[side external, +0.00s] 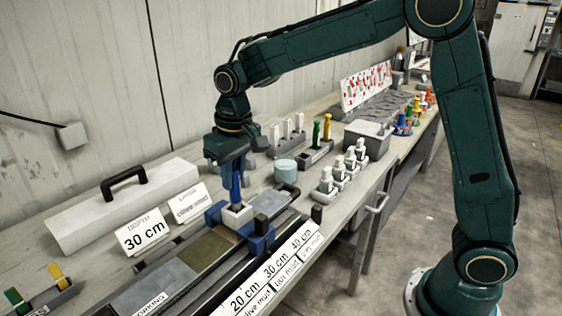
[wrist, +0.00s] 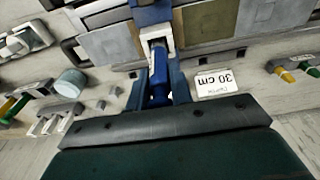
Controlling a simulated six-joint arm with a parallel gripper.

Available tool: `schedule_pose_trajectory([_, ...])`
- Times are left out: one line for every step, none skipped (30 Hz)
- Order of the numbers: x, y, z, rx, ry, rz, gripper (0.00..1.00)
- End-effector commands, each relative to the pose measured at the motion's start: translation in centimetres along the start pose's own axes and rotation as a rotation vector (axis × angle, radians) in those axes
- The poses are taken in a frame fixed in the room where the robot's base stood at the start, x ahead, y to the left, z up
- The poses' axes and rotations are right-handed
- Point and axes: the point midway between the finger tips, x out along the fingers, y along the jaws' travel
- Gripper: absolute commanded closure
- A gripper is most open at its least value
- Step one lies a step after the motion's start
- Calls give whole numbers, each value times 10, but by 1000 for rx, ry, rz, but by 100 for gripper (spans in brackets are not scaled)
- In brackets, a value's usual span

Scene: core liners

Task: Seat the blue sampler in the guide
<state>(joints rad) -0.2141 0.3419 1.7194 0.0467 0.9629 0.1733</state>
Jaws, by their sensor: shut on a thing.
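The blue sampler (side external: 235,188) stands about upright under my gripper (side external: 232,165), which is shut on it. In the wrist view the sampler (wrist: 159,72) runs between my gripper's fingers (wrist: 160,88). Its lower end meets the white guide block (side external: 238,215), which sits between blue clamps (side external: 262,240) on the core tray. The guide also shows in the wrist view (wrist: 156,36). I cannot tell how deep the sampler's tip is in the guide.
A "DEPTH 30 cm" card (side external: 143,233) and a second card (side external: 189,203) stand left of the tray. A white cover with a black handle (side external: 122,205) lies behind them. A teal cylinder (side external: 286,170) and white-capped bottles (side external: 338,177) stand beyond. Labels (side external: 272,270) line the tray's front.

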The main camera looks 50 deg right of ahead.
Motion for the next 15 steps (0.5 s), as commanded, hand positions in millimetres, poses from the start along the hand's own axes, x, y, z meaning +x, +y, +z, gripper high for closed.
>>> schedule_pose_trajectory([2, 0, 0, 0, -1, 0, 100])
schedule_pose_trajectory([4, 0, 1, 0, -1, 0, 100])
schedule_pose_trajectory([5, 0, 1, 0, -1, 0, 100])
schedule_pose_trajectory([6, 0, 1, 0, -1, 0, 100])
schedule_pose_trajectory([8, 0, 1, 0, 0, 0, 100])
schedule_pose_trajectory([9, 0, 1, 0, 0, 0, 100])
schedule_pose_trajectory([10, 0, 1, 0, 0, 0, 100])
schedule_pose_trajectory([12, 0, 1, 0, 0, 0, 100])
schedule_pose_trajectory([14, 0, 2, 0, -1, 0, 100])
schedule_pose_trajectory([15, 0, 2, 0, -1, 0, 100])
schedule_pose_trajectory([16, 0, 2, 0, -1, -1, 100])
schedule_pose_trajectory([18, 0, 2, 0, 0, -1, 100])
schedule_pose_trajectory([19, 0, 2, 0, 0, -1, 100])
schedule_pose_trajectory([20, 0, 2, 0, 0, -1, 100])
schedule_pose_trajectory([21, 0, 2, 0, 0, -1, 100])
